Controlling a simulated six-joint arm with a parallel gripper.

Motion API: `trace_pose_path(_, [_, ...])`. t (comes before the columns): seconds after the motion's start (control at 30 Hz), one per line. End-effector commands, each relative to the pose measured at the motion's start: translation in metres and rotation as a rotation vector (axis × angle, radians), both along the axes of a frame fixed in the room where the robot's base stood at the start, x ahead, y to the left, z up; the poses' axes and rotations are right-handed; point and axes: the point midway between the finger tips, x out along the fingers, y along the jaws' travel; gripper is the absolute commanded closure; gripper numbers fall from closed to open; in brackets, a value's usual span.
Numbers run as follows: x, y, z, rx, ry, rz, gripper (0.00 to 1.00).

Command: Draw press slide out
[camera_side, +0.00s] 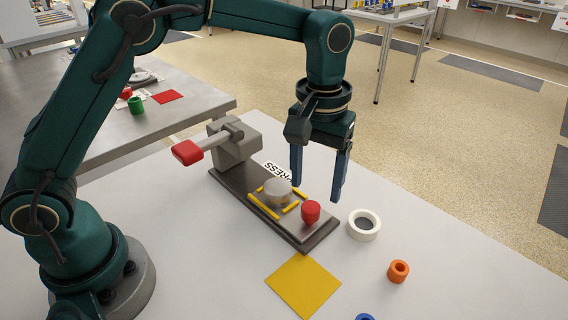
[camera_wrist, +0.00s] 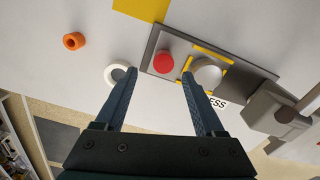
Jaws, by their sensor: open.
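The press has a dark base (camera_side: 228,184), a grey block with a lever ending in a red grip (camera_side: 187,152), and a plate-like slide (camera_side: 296,219) at its near end. The slide carries a red knob (camera_side: 311,211), a silver disc (camera_side: 277,190) and yellow strips. The knob also shows in the wrist view (camera_wrist: 164,63), with the disc (camera_wrist: 207,72) to its right. My gripper (camera_side: 315,192) points down above and behind the slide, fingers apart and empty. In the wrist view its fingertips (camera_wrist: 160,74) appear either side of the knob, touching nothing that I can see.
A white ring (camera_side: 364,225) lies right of the press. An orange ring (camera_side: 398,271) and a blue piece (camera_side: 365,317) lie nearer the front. A yellow square (camera_side: 303,285) lies in front of the slide.

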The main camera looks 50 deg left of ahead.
Motion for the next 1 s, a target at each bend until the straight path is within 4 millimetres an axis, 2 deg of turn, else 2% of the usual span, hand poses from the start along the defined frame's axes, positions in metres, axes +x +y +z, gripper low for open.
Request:
trace_pose_path(0.73, [0.001, 0.000, 0.069, -0.001, -0.004, 0.000, 0.29])
trace_pose_path(1.0, [0.000, 0.000, 0.079, 0.000, 0.000, 0.000, 0.29])
